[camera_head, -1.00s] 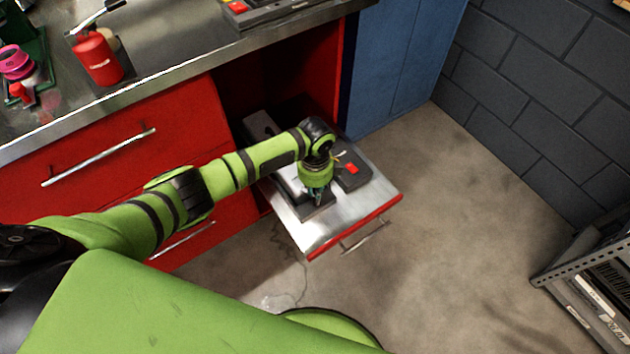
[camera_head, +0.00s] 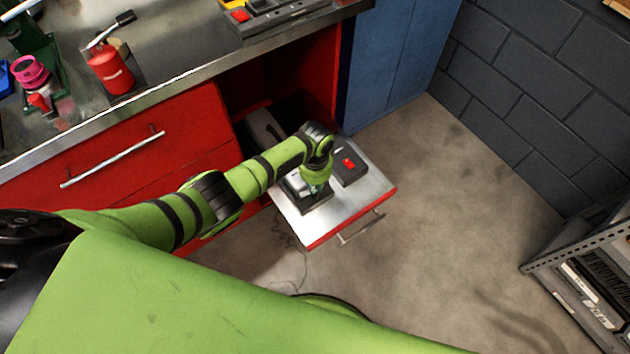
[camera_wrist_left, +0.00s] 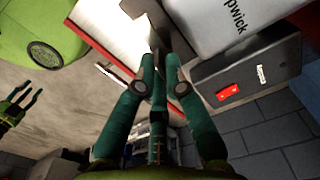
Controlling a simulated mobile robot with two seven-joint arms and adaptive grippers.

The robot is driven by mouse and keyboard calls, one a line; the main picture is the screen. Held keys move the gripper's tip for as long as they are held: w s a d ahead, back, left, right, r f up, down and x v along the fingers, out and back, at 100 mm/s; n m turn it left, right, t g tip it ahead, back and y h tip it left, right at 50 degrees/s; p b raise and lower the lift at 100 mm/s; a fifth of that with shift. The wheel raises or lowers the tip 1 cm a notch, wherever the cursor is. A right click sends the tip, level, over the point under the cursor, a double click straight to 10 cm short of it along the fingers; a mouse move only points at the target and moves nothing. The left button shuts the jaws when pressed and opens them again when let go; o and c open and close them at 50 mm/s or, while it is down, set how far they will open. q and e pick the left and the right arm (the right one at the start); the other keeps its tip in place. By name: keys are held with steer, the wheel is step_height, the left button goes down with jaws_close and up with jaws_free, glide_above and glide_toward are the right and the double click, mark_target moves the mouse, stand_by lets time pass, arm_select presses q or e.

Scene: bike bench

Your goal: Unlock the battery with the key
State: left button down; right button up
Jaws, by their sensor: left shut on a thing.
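A pale battery (camera_head: 292,184) with a dark base lies in the open drawer (camera_head: 345,215). In the left wrist view the battery (camera_wrist_left: 232,22) shows a light casing with dark lettering that reads "pwick". My left gripper (camera_head: 316,188) points down at the battery's end. In the left wrist view its fingers (camera_wrist_left: 160,75) are closed together on a small thing, which I take to be the key; the fingers hide most of it. Whether it sits in a lock cannot be seen. My right gripper (camera_wrist_left: 24,92) shows small at the left of the wrist view, its fingers apart and empty.
A dark box with a red switch (camera_head: 349,164) lies beside the battery in the drawer. A metal shelf (camera_head: 580,270) stands right. The floor between is clear.

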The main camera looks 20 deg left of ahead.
mark_target(316, 191)
arm_select(q)
steer(key=shift+n, duration=0.6)
steer(key=c, duration=1.3)
jaws_free()
step_height(316, 191, up, 12)
